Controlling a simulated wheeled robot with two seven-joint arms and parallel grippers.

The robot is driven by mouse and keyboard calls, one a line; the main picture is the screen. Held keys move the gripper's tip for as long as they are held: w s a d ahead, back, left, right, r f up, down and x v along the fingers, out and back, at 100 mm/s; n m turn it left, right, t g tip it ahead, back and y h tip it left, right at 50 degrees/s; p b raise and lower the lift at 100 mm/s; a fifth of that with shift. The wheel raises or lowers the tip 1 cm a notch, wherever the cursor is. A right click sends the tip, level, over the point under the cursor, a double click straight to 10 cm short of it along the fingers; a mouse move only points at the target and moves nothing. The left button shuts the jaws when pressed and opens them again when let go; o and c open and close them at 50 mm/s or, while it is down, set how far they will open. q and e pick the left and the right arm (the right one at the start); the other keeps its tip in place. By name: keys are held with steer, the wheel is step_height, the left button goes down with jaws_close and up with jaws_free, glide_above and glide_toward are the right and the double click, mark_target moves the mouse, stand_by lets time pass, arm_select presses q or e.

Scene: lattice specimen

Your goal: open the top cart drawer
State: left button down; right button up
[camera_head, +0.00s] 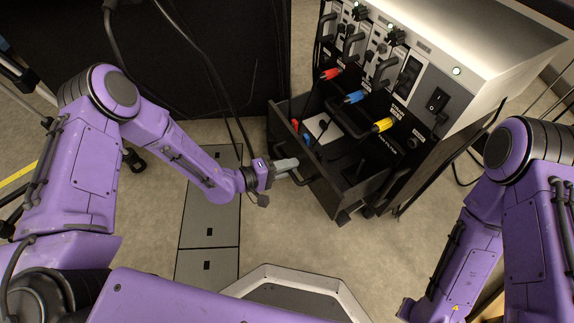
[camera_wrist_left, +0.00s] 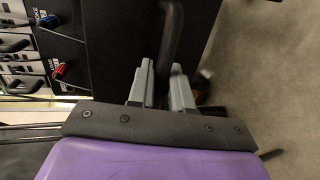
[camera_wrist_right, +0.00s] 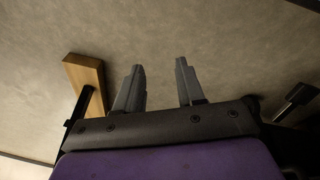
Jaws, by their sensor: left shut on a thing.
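The dark top cart drawer (camera_head: 318,178) stands pulled out from the cart in the head view, its inside visible from above. My left gripper (camera_head: 291,163) is shut on the black drawer handle (camera_head: 300,178) at the drawer's front. In the left wrist view the same left gripper (camera_wrist_left: 163,82) has its grey fingers on either side of the handle bar (camera_wrist_left: 172,40). My right gripper (camera_wrist_right: 160,84) is open and empty above the floor in the right wrist view. Its fingers are not clearly visible in the head view.
The cart carries a panel (camera_head: 405,75) with handles, a switch and red, blue and yellow plugs. A white item (camera_head: 323,127) lies in the drawer. In the right wrist view a wooden block (camera_wrist_right: 86,75) is left of the right fingers. Floor in front of the drawer is clear.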

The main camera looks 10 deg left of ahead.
arm_select(q)
steer(key=c, duration=1.2)
jaws_free()
steer(key=shift+a, duration=0.1)
arm_select(e)
steer(key=shift+r, duration=0.1)
